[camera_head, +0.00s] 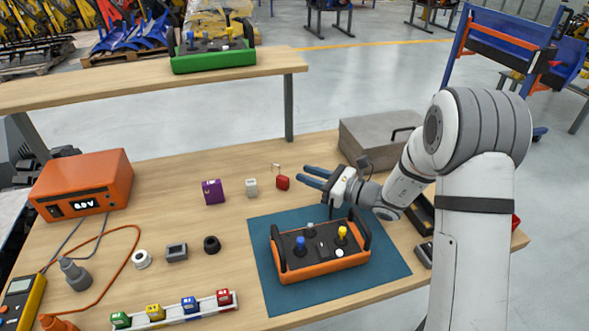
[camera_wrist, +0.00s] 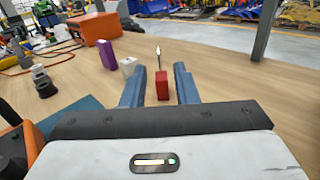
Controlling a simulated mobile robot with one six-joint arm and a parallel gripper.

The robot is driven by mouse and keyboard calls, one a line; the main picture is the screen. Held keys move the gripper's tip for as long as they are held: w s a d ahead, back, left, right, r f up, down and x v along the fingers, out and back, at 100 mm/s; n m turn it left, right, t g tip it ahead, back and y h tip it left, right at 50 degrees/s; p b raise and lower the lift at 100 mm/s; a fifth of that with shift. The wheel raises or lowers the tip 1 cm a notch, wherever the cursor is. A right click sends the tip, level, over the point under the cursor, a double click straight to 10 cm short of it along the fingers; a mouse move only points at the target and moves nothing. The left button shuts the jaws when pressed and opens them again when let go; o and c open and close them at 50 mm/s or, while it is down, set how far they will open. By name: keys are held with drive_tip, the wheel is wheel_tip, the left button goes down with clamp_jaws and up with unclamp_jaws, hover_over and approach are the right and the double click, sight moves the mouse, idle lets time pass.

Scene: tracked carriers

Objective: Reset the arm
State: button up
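My gripper (camera_head: 303,174) is stretched over the table with its two blue fingers spread apart and pointing left. In the wrist view my gripper (camera_wrist: 160,76) is open, with a clear gap between the fingers. A small red block (camera_head: 282,182) stands on the table just beyond the fingertips. In the wrist view the red block (camera_wrist: 162,85) shows in line with the gap; a thin upright piece rises behind it. Nothing appears held.
An orange control box (camera_head: 322,266) stands on a teal mat (camera_head: 263,236) below my gripper. A grey case (camera_head: 370,137) lies behind my wrist. A white block (camera_head: 251,187) and a purple block (camera_head: 213,191) stand left. A raised shelf (camera_head: 140,88) carries a green box (camera_head: 213,62).

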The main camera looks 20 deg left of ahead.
drive_tip(key=shift+v, duration=0.8)
drive_tip(key=shift+r, duration=0.1)
